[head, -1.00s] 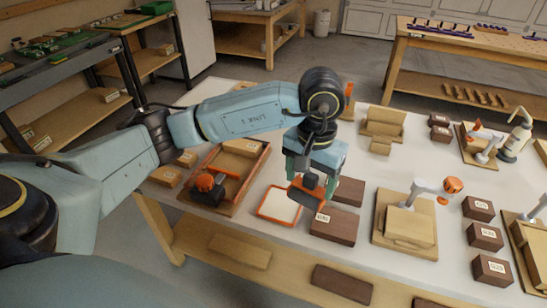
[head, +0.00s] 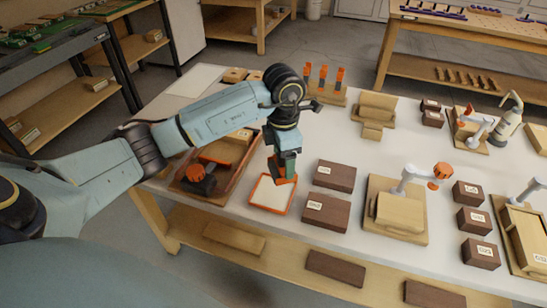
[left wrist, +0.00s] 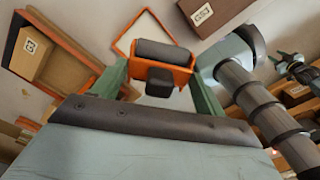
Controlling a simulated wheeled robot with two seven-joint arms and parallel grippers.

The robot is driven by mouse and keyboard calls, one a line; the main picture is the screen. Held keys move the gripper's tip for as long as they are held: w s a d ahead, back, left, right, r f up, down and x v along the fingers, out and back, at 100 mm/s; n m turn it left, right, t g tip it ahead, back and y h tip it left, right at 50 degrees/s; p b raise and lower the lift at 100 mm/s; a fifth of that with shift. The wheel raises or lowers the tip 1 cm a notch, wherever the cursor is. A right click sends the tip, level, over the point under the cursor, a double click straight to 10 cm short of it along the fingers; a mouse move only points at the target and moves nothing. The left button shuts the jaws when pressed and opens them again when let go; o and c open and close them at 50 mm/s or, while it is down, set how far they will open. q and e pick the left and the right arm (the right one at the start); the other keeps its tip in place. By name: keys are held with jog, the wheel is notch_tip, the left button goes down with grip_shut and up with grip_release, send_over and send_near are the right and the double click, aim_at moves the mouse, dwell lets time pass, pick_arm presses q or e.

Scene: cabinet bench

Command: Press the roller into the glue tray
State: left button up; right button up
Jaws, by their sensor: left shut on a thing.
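My left gripper (head: 284,166) is shut on the orange-framed roller. In the left wrist view the dark roller (left wrist: 164,53) sits in its orange frame between the green fingers. The glue tray (head: 268,208) is a shallow white tray with an orange rim, near the bench's front edge. In the head view the roller's orange frame (head: 284,180) overlaps the tray's far right part. In the left wrist view the tray's rim (left wrist: 122,38) shows behind the roller. Whether the roller touches the tray surface cannot be told. My right gripper is not in view.
A tan block fixture (head: 398,212) is further right.

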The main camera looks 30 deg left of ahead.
aim_at(273, 161)
pick_arm(q)
jog(key=n, duration=0.2)
jog(key=a+f+n, duration=0.1)
jog(key=n, duration=0.2)
jog(key=a+f+n, duration=0.1)
jog(key=n, duration=0.1)
jog(key=shift+w, duration=0.2)
jog(key=n, duration=0.2)
jog(key=a+f+n, duration=0.1)
jog(key=shift+n, duration=0.4)
notch_tip(273, 161, down, 3)
jog(key=b, duration=0.2)
jog(key=shift+f+b, duration=0.15)
jog(key=shift+b, duration=0.2)
notch_tip(273, 161, down, 3)
jog(key=shift+r+b, duration=0.2)
jog(key=shift+b, duration=0.9)
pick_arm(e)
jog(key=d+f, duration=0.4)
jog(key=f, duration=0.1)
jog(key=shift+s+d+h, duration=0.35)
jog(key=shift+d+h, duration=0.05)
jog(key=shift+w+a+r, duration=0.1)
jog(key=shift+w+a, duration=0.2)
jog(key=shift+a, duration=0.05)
